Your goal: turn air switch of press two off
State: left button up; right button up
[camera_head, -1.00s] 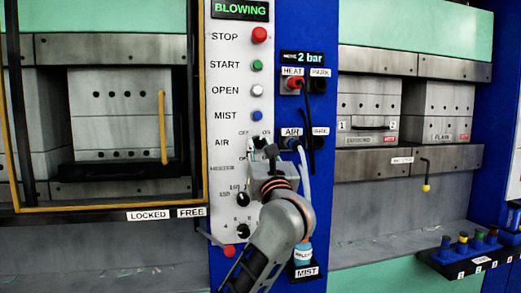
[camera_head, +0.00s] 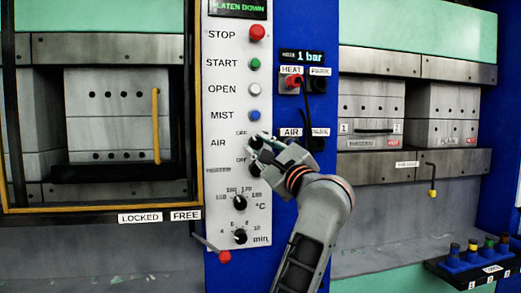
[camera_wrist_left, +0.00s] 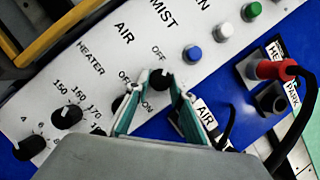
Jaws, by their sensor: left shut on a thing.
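The air switch is a black knob (camera_head: 255,142) beside the AIR label on the white control panel (camera_head: 220,175). In the left wrist view the knob (camera_wrist_left: 160,79) sits between my fingertips, just below an OFF label. A pale mark on it seems to face that label, but the fingers partly cover the knob. My left gripper (camera_head: 258,151) reaches it from the lower right and is shut on it. The panel display (camera_head: 238,7) reads PLATEN DOWN. My right gripper is not in view.
The heater knob (camera_wrist_left: 118,103) is close beside my fingers. Red, green, white and blue buttons line the panel above. A red plug (camera_head: 292,87) with a black cable is in the HEAT socket at right. A red-tipped lever (camera_head: 223,256) juts out below the panel.

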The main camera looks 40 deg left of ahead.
pick_arm(q)
jog(key=shift+n, duration=0.4)
jog(key=o, duration=1.1)
jog(key=v, duration=1.2)
jog(key=shift+d, duration=0.1)
